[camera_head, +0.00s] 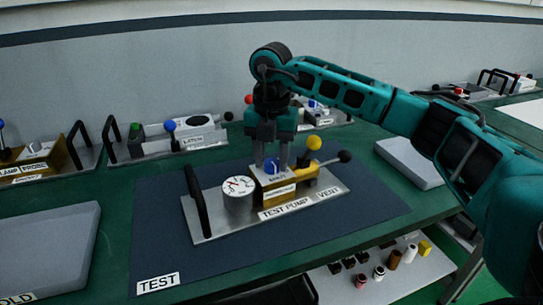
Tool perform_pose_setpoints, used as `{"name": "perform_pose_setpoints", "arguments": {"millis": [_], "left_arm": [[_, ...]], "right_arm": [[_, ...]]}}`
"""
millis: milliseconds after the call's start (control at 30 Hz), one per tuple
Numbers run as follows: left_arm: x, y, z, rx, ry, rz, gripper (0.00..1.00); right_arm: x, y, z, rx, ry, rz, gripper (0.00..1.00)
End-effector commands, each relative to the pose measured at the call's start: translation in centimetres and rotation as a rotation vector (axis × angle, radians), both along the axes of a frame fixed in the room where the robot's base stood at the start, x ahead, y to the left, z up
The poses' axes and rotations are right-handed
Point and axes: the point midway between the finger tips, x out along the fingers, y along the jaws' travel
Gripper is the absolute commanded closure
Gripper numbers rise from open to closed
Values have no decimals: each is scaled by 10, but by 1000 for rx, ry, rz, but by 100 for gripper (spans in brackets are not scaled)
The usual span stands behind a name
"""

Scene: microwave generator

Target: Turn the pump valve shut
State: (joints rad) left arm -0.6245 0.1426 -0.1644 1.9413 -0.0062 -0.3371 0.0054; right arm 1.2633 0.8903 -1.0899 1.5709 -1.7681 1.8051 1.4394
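The test pump (222,226) is a grey plate with a round white gauge (238,188), a black handle and a label "TEST PUMP", lying on the dark blue mat. A brass block (272,185) on it carries a blue knob (271,166), which I take for the pump valve. Beside it are a yellow ball (314,142) and a black-ended lever (344,156) near the "VENT" label. My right gripper (271,163) points down over the block, its fingers on either side of the blue knob. Whether they touch it I cannot tell. My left gripper is out of view.
The dark blue mat (160,235) labelled "TEST" is clear at its left. More fixtures, such as the latch plate (195,136), stand along the back wall. Grey pads lie at left (50,250) and right (408,161). A lower shelf (400,280) holds small parts.

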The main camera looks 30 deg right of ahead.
Motion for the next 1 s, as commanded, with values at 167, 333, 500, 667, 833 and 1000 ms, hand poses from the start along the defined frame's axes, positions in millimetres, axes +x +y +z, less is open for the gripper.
{"name": "perform_pose_setpoints", "arguments": {"millis": [167,333,500,667,833,1000], "left_arm": [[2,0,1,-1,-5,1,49],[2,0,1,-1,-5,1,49],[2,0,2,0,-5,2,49],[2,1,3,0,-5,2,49],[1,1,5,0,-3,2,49],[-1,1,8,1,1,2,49]], "right_arm": [[0,0,0,0,0,1,39],[0,0,0,0,0,2,39],[1,0,7,1,-2,2,39],[1,0,34,1,-4,2,39],[1,1,74,2,-5,2,39],[0,0,108,1,-4,1,39]]}}
